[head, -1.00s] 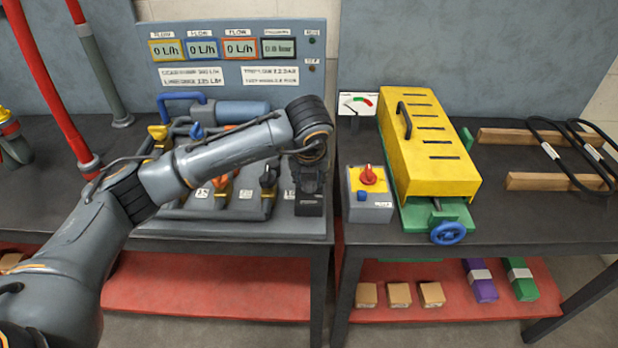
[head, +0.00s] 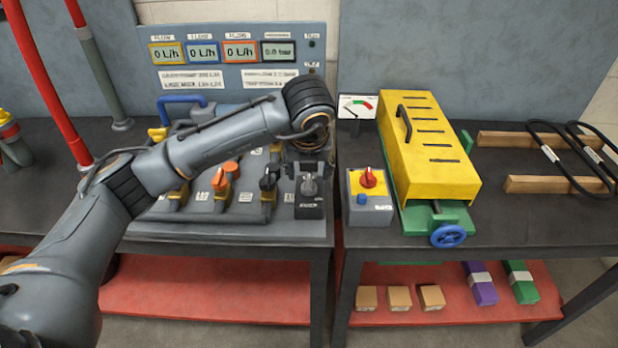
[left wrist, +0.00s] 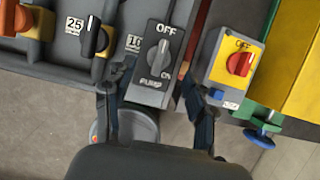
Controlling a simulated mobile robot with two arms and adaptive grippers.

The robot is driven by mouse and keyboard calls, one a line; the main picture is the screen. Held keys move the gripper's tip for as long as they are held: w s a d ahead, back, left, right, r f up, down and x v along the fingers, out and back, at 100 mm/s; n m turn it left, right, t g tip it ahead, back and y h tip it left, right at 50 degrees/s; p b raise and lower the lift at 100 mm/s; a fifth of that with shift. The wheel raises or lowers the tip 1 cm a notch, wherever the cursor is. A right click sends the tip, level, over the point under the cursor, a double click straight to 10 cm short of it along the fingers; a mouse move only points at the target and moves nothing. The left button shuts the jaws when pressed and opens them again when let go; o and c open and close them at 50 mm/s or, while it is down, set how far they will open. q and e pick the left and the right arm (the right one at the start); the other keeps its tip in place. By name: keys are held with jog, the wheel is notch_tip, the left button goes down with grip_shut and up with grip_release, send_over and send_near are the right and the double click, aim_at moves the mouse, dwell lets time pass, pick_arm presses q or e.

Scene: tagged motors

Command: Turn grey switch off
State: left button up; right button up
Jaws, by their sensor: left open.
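The grey switch (head: 309,186) sits on a dark PUMP box (head: 309,209) at the right end of the left bench. The left wrist view shows the grey switch (left wrist: 157,57) with its long axis running up toward the OFF label; ON is at its lower right. My left gripper (head: 308,150) is above and behind the switch in the head view, its fingertips hard to make out. In the left wrist view my left gripper (left wrist: 155,88) is open, its fingers apart on either side of the PUMP box, holding nothing. My right gripper is not in view.
A grey box with a red knob (head: 369,178) stands to the right, near the right finger in the wrist view. Valves with black and orange handles (head: 219,181) lie left of the switch. The yellow machine (head: 430,145) stands further right. The display panel (head: 278,51) is behind.

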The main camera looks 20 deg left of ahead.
pick_arm(q)
jog(key=v, duration=0.6)
jog(key=shift+s+r, duration=0.2)
jog(key=shift+r, duration=0.1)
jog(key=shift+d+f, duration=0.1)
jog(key=shift+d, duration=0.05)
